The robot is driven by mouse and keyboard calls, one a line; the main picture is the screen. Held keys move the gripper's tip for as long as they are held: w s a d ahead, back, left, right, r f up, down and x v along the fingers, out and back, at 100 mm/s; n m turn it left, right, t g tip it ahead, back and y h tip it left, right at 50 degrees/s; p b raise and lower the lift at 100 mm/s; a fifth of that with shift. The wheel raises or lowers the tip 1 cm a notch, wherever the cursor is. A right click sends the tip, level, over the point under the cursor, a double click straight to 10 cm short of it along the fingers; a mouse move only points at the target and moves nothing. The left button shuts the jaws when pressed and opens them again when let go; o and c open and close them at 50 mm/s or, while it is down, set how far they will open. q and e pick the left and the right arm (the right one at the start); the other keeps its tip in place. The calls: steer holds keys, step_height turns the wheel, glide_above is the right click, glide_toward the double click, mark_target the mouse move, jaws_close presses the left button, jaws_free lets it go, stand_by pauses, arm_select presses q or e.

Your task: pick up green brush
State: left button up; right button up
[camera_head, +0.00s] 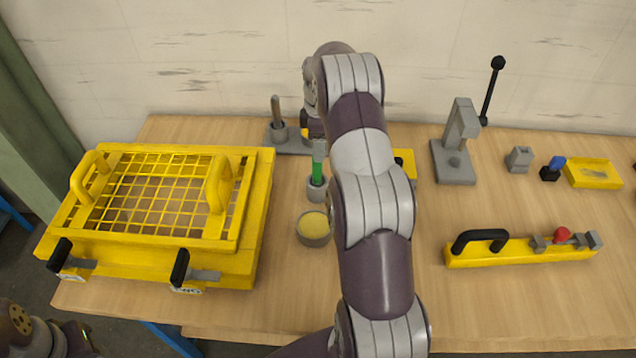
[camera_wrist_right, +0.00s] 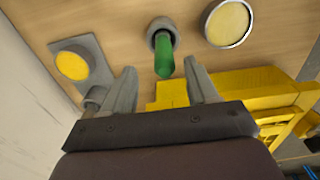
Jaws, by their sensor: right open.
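The green brush (camera_head: 317,170) stands upright in a small grey cup (camera_head: 317,191) near the middle of the table. In the right wrist view the brush (camera_wrist_right: 164,58) rises from the round cup (camera_wrist_right: 161,27) and appears between the fingers. My right gripper (camera_wrist_right: 162,80) is open, its two grey fingers apart on either side of the brush, with nothing held. Whether a finger touches the brush cannot be told. In the head view my right arm hides most of this gripper. My left gripper is not seen.
A round tin with yellow contents (camera_head: 313,228) is in front of the cup. A grey base with a post (camera_head: 277,130) stands behind it. A yellow mesh-topped box (camera_head: 258,190) fills the left. A grey press (camera_head: 455,150) and yellow fixture (camera_head: 490,257) are at right.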

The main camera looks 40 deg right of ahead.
mark_target(317, 164)
steer(key=shift+w+a+f+b, duration=0.2)
steer(key=shift+a+f, duration=0.05)
steer(key=shift+f, duration=0.4)
steer(key=shift+w+a+f+b, duration=0.15)
steer(key=shift+w+a+f, duration=0.05)
steer(key=shift+f, duration=0.4)
steer(key=f, duration=0.1)
steer(key=f+p, duration=0.1)
steer(key=s+f, duration=0.1)
steer(key=f, duration=0.1)
steer(key=shift+d, duration=0.25)
steer(key=shift+f, duration=0.3)
steer(key=shift+w+a+f, duration=0.1)
steer(key=shift+w+a, duration=0.1)
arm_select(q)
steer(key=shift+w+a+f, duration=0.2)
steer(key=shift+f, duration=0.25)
arm_select(e)
steer(key=shift+s, duration=0.1)
jaws_close()
